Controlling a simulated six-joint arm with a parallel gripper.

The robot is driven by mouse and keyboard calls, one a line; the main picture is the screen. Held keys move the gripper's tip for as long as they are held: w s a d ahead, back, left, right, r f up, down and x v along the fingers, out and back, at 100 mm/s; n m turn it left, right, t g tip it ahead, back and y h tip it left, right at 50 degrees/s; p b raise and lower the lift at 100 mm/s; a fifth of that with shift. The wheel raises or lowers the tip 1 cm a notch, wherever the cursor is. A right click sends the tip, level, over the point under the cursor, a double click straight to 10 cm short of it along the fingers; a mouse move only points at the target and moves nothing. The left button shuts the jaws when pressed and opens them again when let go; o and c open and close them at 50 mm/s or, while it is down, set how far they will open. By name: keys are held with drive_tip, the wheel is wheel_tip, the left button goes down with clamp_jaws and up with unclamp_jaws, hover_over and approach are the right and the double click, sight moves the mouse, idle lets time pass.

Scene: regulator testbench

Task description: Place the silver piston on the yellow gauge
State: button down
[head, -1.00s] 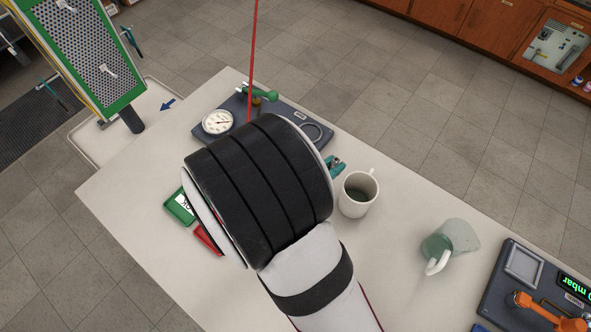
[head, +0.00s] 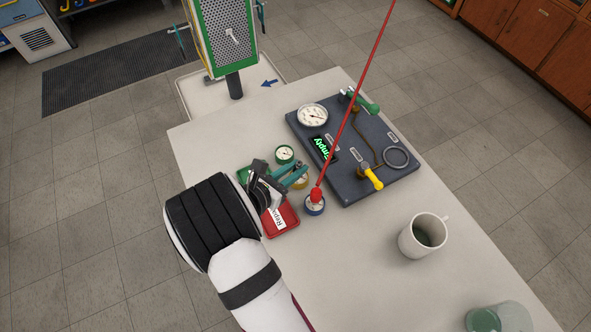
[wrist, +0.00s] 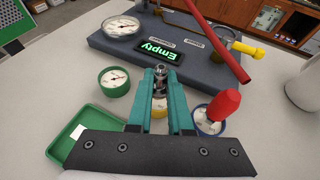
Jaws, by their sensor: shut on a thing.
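My gripper (head: 299,176) has teal fingers and also shows in the wrist view (wrist: 160,82). It is shut on the small silver piston (wrist: 160,76), held upright between the fingertips. The yellow gauge (head: 302,182) lies on the bench at the fingertips in the head view, partly covered by the gripper. In the wrist view, part of the yellow gauge (wrist: 158,112) shows between the fingers, below the piston. I cannot tell whether piston and gauge touch. The piston is not clear in the head view.
A green gauge (head: 284,154) and a blue gauge (head: 314,206) with a red-topped piece (head: 316,194) flank the yellow one. Nearby are a red tray (head: 284,222), a green tray (wrist: 85,142), the dark "Empty" panel (head: 350,140) and a white mug (head: 423,238).

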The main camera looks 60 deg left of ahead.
drive_tip(key=shift+f, duration=0.55)
drive_tip(key=shift+f, duration=0.15)
drive_tip(key=c, duration=0.8)
unclamp_jaws()
drive_tip(key=shift+c, duration=0.2)
